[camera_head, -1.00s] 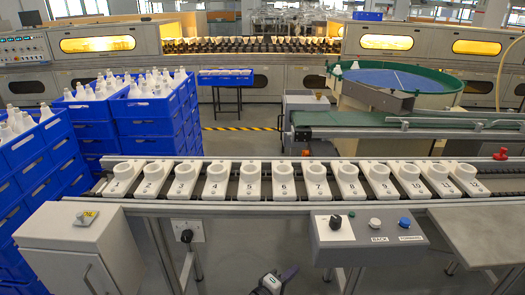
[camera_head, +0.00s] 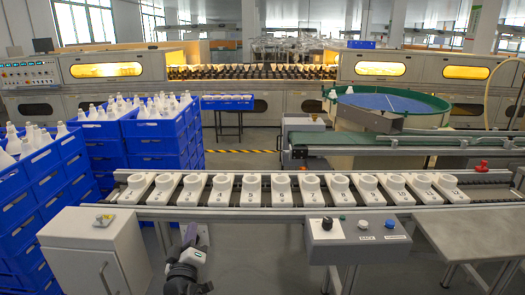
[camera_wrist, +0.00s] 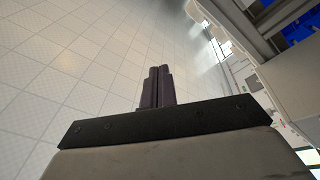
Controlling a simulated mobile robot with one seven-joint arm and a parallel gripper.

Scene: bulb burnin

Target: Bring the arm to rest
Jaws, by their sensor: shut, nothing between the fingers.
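My gripper (camera_wrist: 159,70) shows in the wrist view with its two dark fingers side by side and closed, holding nothing. Pale floor tiles lie beyond the fingertips. In the head view my arm's end shows low in the picture, left of centre. It is in front of the conveyor (camera_head: 290,212), between the grey cabinet (camera_head: 85,232) and the control box (camera_head: 350,234). The fingers are small and partly unclear there.
White numbered holders (camera_head: 252,188) stand in a row on the conveyor. Blue crates (camera_head: 155,146) of white bulbs are stacked at the left. A round blue-topped table (camera_head: 392,103) is farther back. The floor right of my arm looks clear.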

